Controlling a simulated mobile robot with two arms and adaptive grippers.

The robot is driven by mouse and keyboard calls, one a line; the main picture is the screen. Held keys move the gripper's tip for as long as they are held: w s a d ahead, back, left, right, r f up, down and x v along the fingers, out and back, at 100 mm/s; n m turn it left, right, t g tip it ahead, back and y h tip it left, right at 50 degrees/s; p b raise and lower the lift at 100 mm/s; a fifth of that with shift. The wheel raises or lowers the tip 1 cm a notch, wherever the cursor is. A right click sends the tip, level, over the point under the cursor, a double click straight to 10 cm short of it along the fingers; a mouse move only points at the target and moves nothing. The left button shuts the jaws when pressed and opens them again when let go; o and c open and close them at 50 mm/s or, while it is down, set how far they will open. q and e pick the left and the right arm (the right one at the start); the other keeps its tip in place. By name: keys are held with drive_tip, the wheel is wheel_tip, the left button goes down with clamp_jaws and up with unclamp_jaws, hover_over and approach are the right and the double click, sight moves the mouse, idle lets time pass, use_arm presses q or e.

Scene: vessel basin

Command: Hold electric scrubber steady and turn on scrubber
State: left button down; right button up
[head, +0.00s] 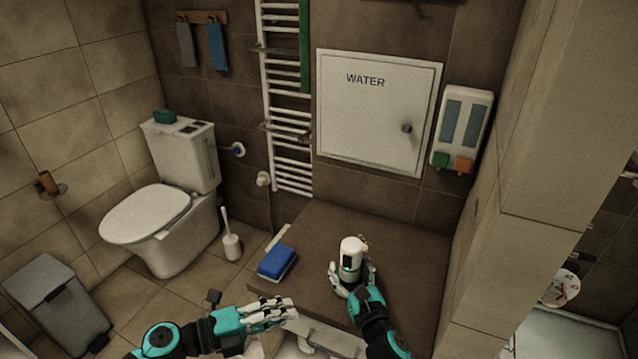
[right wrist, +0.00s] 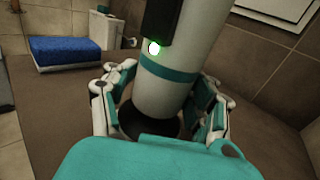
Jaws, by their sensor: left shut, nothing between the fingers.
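The electric scrubber (head: 351,254) is a white upright cylinder with a dark panel, standing on the brown counter (head: 400,240). In the right wrist view the scrubber (right wrist: 172,90) has a teal band, a black base and a small glowing white-green light on its panel. My right gripper (head: 352,280) is around its lower part; in the right wrist view its fingers (right wrist: 160,100) are closed in on both sides. My left gripper (head: 290,308) is shut and empty, in front of the counter's left part, apart from the scrubber.
A blue and white sponge (head: 277,261) lies at the counter's left edge. A white WATER cabinet door (head: 375,110) and a dispenser (head: 462,128) are on the wall behind. A tiled wall edge (head: 490,230) bounds the right side. The counter behind the scrubber is clear.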

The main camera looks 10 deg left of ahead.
drive_tip(key=shift+o, duration=1.4)
drive_tip(key=shift+s, duration=0.1)
